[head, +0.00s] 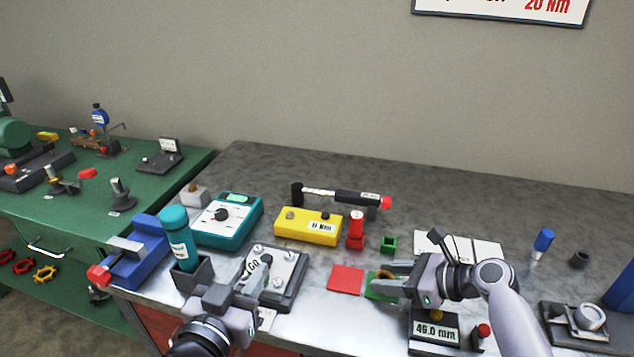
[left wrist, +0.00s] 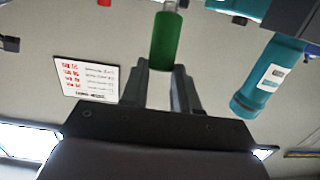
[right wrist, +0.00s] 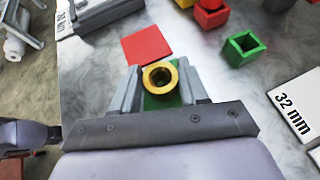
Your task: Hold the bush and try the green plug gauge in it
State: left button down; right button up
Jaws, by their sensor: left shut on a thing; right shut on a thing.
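The bush is a brass-coloured ring (right wrist: 174,68) with its bore facing the right wrist camera. My right gripper (right wrist: 160,79) is shut on it, a finger on either side. The bush also shows in the head view (head: 387,273), over the green square (head: 378,295); I cannot tell whether it touches the square. The green plug gauge (left wrist: 166,45) is between the fingertips of my left gripper (left wrist: 163,66), which is shut on it. Its metal end shows at the top edge of the left wrist view. In the head view my left gripper (head: 262,288) is over the grey plate's front, well left of the bush.
A red square (head: 346,279) lies just left of the green one. A grey plate with knobs (head: 290,272), a teal bottle (head: 178,240) and a yellow box (head: 307,227) stand around my left gripper. A 46.0 mm display (head: 434,331) stands below my right gripper.

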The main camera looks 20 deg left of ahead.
pick_arm(q)
jog(key=shift+d+r, duration=0.1)
jog(key=w+d+r+m+g+h, duration=0.2)
jog(key=w+d, duration=0.3)
jog(key=d, duration=0.5)
jog(key=w+d+r+m+g+h, duration=0.2)
jog(key=w+d, duration=0.4)
jog(key=d, duration=0.4)
jog(key=shift+w+d+r+m+g+h, duration=0.15)
jog(key=shift+r+m+g+h, duration=0.3)
jog(key=shift+h, duration=0.25)
jog(key=shift+f, duration=2.25)
jog(key=shift+f, duration=1.2)
